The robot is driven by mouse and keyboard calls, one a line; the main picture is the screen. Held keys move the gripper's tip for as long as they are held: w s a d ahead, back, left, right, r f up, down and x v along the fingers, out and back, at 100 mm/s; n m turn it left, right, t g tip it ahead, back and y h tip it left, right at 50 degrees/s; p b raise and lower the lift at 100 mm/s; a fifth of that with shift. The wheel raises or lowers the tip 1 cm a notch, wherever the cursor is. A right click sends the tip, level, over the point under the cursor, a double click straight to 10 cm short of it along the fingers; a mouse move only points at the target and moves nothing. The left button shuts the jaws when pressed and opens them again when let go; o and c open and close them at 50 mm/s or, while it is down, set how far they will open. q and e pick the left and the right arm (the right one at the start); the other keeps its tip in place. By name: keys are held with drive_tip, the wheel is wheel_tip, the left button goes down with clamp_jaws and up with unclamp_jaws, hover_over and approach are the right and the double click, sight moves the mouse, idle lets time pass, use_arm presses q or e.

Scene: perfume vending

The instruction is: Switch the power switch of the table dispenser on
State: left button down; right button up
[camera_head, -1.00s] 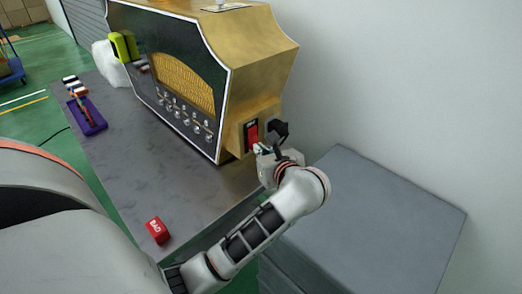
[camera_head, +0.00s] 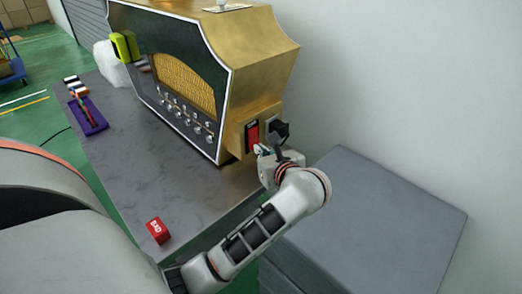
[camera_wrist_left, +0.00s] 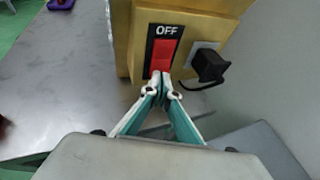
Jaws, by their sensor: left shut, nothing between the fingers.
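The table dispenser (camera_head: 240,80) is a gold cabinet with a dark front, standing on a grey table. Its red power switch (camera_head: 252,137) sits in a black plate on the gold side. In the left wrist view the red switch (camera_wrist_left: 162,56) shows the word OFF above it. My left gripper (camera_head: 259,150) is shut and empty, its fingertips at the lower end of the switch. In the left wrist view the gripper's tips (camera_wrist_left: 161,78) overlap the switch's lower edge; I cannot tell if they touch it. My right gripper is not in view.
A black plug (camera_head: 279,129) sits in a socket just right of the switch. A red block (camera_head: 157,231) lies on the grey table (camera_head: 150,175). A purple tray (camera_head: 97,126) is at the far left. A grey box (camera_head: 370,215) stands at the right by the wall.

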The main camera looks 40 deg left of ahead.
use_arm(q)
drive_tip(key=shift+w+a+f, duration=0.25)
drive_tip(key=shift+a, duration=0.25)
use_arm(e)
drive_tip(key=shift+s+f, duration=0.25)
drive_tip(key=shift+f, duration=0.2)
use_arm(q)
drive_tip(key=shift+a+b, duration=0.15)
drive_tip(key=shift+b, duration=0.15)
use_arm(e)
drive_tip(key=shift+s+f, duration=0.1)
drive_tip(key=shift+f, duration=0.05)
use_arm(q)
drive_tip(key=shift+w+a+f, duration=0.15)
drive_tip(key=shift+a+f, duration=0.1)
drive_tip(key=shift+f, duration=0.05)
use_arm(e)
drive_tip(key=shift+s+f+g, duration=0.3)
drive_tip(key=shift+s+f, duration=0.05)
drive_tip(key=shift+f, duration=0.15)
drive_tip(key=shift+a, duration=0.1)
use_arm(q)
drive_tip(key=p+v, duration=0.2)
drive_tip(key=v, duration=0.7)
drive_tip(key=shift+r, duration=0.2)
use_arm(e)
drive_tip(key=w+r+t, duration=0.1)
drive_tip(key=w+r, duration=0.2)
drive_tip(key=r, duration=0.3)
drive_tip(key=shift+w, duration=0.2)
